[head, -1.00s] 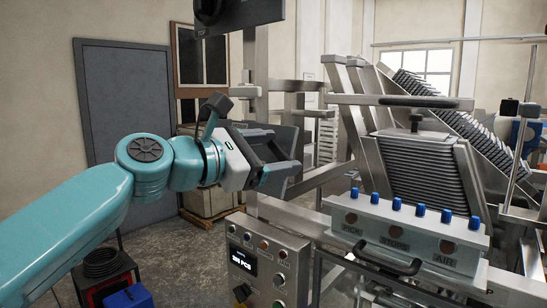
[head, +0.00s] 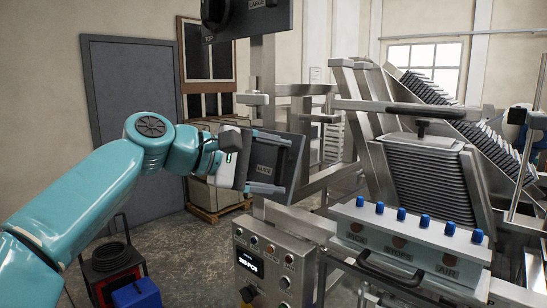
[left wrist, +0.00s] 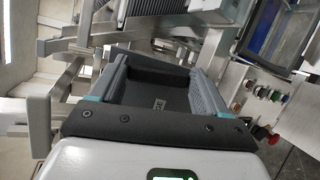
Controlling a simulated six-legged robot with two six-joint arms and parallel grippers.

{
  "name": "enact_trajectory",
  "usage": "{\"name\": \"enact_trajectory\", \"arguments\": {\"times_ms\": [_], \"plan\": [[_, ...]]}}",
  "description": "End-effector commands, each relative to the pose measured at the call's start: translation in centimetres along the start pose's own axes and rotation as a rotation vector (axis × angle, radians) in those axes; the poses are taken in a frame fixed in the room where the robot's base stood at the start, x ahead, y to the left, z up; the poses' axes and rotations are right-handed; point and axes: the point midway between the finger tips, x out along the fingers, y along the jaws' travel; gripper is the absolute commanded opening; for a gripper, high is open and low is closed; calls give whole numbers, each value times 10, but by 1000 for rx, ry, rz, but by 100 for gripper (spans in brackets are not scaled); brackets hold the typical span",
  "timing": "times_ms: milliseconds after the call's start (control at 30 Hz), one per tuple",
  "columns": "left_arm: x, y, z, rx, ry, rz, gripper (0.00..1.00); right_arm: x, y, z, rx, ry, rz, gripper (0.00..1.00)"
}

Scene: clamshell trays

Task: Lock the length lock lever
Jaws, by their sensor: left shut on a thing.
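A dark plate marked LARGE (head: 288,166) stands on the steel frame left of the machine's middle. My left gripper (head: 268,161) reaches it from the left, with its two fingers spread along the plate's upper and lower parts. In the left wrist view my left gripper (left wrist: 160,78) has its fingers wide apart, and a dark lettered surface (left wrist: 163,101) lies between them. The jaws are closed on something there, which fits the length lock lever. The lever's own outline is hidden by the gripper, so its angle cannot be told. My right gripper is not in view.
A second dark panel (head: 258,18) with a knob hangs above my gripper. A control box (head: 264,266) with buttons stands below it. A tray stack (head: 428,172) and a blue-knobbed air panel (head: 406,244) are to the right.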

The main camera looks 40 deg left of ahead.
Motion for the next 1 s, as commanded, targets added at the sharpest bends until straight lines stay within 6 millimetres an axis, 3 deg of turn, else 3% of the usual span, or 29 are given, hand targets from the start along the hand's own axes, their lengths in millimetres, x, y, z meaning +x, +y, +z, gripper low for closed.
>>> {"name": "enact_trajectory", "arguments": {"times_ms": [333,867,900,933,1000], "plan": [[1,-1,-3,114,1,-47,45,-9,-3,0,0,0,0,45],[1,-1,-4,133,2,-53,45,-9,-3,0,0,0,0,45],[0,-1,-4,133,2,-52,88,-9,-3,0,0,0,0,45],[0,-1,-4,133,1,-52,98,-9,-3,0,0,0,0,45],[0,-1,-4,132,1,-51,100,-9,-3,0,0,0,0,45]]}}
